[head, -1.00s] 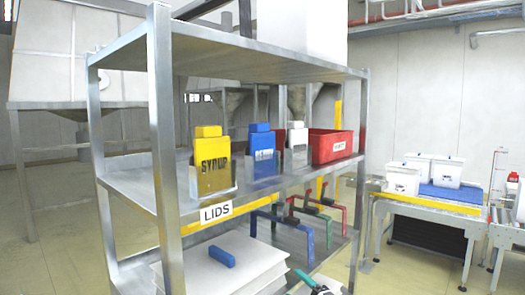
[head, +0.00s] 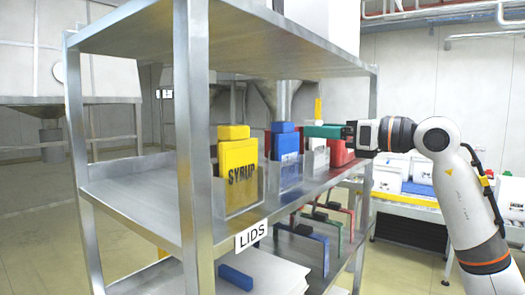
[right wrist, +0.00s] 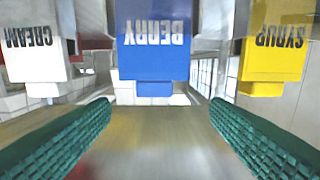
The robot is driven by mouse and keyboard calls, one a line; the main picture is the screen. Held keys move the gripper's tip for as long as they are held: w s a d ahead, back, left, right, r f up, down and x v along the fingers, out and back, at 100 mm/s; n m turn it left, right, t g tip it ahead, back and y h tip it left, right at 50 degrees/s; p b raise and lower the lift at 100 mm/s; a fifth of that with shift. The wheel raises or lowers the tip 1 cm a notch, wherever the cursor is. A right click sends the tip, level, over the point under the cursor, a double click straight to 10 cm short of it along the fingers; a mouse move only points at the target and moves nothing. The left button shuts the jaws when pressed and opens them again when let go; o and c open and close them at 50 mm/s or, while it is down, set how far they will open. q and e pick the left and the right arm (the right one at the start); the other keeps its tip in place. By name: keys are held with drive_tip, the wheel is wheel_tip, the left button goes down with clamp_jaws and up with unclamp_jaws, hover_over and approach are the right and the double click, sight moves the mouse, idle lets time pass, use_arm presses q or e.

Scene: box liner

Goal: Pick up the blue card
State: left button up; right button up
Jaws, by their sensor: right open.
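The blue card (head: 284,143) stands upright in a clear holder on the middle shelf, between a yellow SYRUP card (head: 238,165) and a white card (head: 318,146). In the right wrist view the blue card (right wrist: 154,45) reads BERRY upside down and is centred ahead of the fingers. My right gripper (head: 306,131) reaches in from the right at the height of the card's top. Its green fingers (right wrist: 160,108) are open and empty, apart from the card. It partly hides the white card. My left gripper is not in view.
The upper shelf (head: 230,45) runs above the cards, and a front post (head: 193,140) stands left of the yellow card. The shelf left of the cards (head: 140,180) is bare.

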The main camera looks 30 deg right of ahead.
sight(290, 124)
drive_tip(key=p+x, duration=0.2)
drive_tip(key=x, duration=0.1)
drive_tip(key=p+x, duration=0.1)
drive_tip(key=shift+w+d+r, duration=0.1)
drive_tip(key=shift+w+r, duration=0.1)
drive_tip(key=shift+r, duration=0.1)
drive_tip(key=p+x, duration=0.2)
drive_tip(key=x, duration=0.1)
drive_tip(key=p+x, duration=0.1)
drive_tip(key=shift+w+d+r+p, duration=0.1)
drive_tip(key=shift+w+r+p, duration=0.15)
drive_tip(key=shift+w+p, duration=0.2)
drive_tip(key=shift+w+f, duration=0.1)
drive_tip(key=shift+w, duration=0.25)
drive_tip(key=shift+w+a+f, duration=0.1)
drive_tip(key=shift+w+a, duration=0.05)
drive_tip(key=shift+a, duration=0.1)
drive_tip(key=c, duration=0.3)
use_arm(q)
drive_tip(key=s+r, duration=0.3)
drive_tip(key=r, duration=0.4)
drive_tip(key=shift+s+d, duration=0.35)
use_arm(e)
drive_tip(key=c, duration=1)
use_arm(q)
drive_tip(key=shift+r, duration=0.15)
